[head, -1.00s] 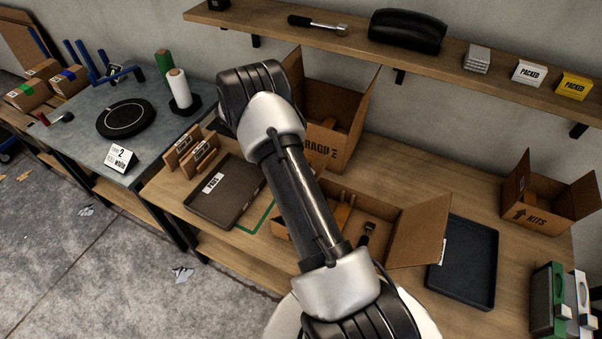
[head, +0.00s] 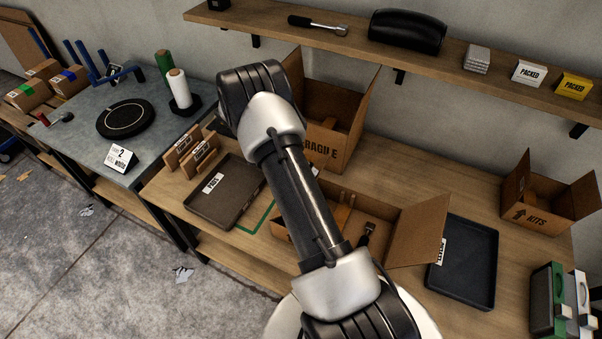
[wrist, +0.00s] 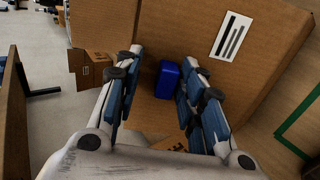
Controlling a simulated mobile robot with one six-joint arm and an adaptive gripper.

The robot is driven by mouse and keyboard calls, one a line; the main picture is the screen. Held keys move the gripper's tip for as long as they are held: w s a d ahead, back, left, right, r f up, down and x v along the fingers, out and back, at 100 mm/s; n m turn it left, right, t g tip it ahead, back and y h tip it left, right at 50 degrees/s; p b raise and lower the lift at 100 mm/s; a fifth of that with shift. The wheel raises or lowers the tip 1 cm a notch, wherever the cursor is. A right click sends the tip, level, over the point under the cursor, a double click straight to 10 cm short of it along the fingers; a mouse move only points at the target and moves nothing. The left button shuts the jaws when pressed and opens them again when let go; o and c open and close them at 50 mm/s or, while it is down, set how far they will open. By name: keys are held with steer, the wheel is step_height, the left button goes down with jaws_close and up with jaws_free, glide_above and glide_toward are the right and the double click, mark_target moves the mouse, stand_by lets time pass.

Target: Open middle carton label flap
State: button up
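In the wrist view a large brown cardboard panel (wrist: 185,25) with a white label (wrist: 231,37) bearing black bars fills the upper middle. My gripper (wrist: 162,72) is open, its two fingers wide apart in front of the cardboard. A small blue block (wrist: 167,80) shows between the fingers; I cannot tell whether it touches either one. In the head view the open middle carton (head: 375,209) stands on the bench, partly behind my arm, with a wide flap (head: 420,230) leaning out to the right. My gripper is hidden behind my arm there.
A carton marked FRAGILE (head: 345,150) stands behind. A brown tray (head: 226,194) lies left and a dark tray (head: 468,263) right. A KITS carton (head: 545,205) is at the far right. A wall shelf (head: 420,58) runs above. Some bench between cartons is bare.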

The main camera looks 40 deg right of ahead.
steer(key=shift+w, duration=0.1)
steer(key=v, duration=1.2)
